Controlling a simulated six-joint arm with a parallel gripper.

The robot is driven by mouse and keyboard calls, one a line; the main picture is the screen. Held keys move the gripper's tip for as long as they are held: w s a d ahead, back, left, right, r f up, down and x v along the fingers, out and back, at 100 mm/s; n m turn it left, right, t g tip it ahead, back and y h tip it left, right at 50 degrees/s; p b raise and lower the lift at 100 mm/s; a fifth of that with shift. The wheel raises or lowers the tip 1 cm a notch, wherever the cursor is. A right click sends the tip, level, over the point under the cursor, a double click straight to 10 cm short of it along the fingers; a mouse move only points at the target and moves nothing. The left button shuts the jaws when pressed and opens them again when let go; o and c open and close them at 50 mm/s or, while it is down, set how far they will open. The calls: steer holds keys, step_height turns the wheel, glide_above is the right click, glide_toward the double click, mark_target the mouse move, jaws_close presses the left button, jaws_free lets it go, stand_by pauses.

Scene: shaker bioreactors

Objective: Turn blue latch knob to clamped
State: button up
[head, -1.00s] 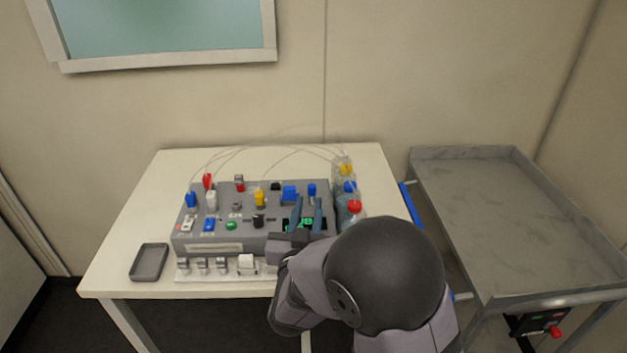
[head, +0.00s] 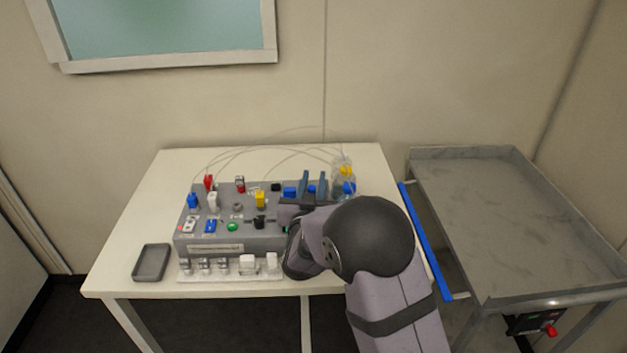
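A grey control box (head: 262,243) on the white table carries several knobs and switches. A small blue knob (head: 311,189) shows at its back right, between the two fingers of my gripper (head: 314,176) in the picture. My gripper is open, with a gap between its bluish fingers. I cannot tell whether they touch the knob or which way it is turned. A wider blue part (head: 290,192) sits just left of the fingers. Which blue part is the latch knob is not clear. My arm hides the box's right front, including most of its green display.
Clear bottles with yellow (head: 346,171) and blue (head: 349,187) caps stand right of the box, close to my gripper. Thin tubes arch behind. A grey tray (head: 151,262) lies at left. A grey cart (head: 520,220) stands right.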

steer(key=shift+c, duration=0.3)
jaws_close()
steer(key=shift+m+h, duration=0.3)
steer(key=shift+h, duration=0.2)
steer(key=shift+d+m+g+h, duration=0.3)
steer(key=shift+m+h, duration=0.2)
steer(key=shift+h, duration=0.2)
steer(key=shift+o, duration=0.3)
jaws_free()
steer(key=shift+s+a, duration=0.1)
steer(key=shift+s, duration=0.05)
